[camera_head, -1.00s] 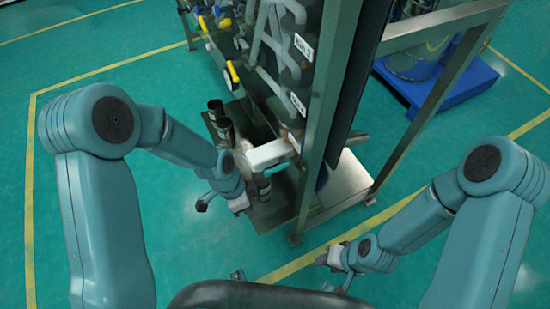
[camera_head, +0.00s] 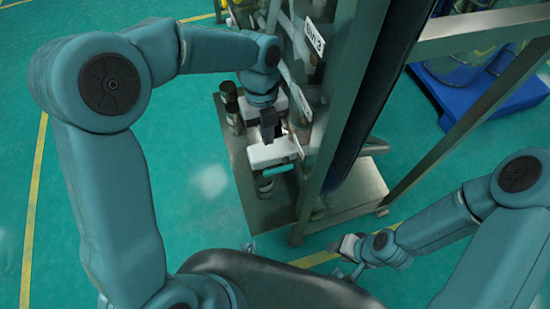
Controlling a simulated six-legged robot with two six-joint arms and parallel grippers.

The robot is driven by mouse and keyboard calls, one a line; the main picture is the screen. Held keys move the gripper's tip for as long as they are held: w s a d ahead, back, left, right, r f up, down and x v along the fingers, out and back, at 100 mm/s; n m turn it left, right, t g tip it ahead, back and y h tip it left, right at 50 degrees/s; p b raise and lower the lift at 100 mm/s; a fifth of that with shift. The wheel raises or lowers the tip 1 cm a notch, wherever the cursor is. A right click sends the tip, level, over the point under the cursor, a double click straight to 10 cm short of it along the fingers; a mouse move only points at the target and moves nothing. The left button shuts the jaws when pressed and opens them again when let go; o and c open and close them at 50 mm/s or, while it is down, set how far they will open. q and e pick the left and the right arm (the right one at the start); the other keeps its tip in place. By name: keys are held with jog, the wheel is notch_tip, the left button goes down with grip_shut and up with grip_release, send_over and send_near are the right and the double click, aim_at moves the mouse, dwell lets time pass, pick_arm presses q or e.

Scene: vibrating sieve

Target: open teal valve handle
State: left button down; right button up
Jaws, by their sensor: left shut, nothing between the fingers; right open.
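A white box-like part (camera_head: 270,153) with a teal strip (camera_head: 281,169) along its lower front edge sits beside the metal frame. The teal strip may be the valve handle, but I cannot tell for sure. My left gripper (camera_head: 269,130) is just behind and above the white part, with its dark fingers shut and nothing between them. I cannot tell whether they touch it. My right gripper (camera_head: 347,249) is open and empty, low at the right of the frame's foot, away from the valve.
Dark cylinders (camera_head: 230,105) stand on the metal base plate (camera_head: 240,178). A blue pallet (camera_head: 440,95) lies behind at the right. The green floor at left is clear.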

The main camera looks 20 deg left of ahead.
pick_arm(q)
jog(key=shift+r, duration=0.25)
jog(key=b, duration=0.3)
send_near(270, 173)
jog(key=x, duration=0.5)
jog(key=shift+s+d+f, duration=0.2)
jog(key=shift+f, duration=0.4)
jog(key=shift+a, duration=0.1)
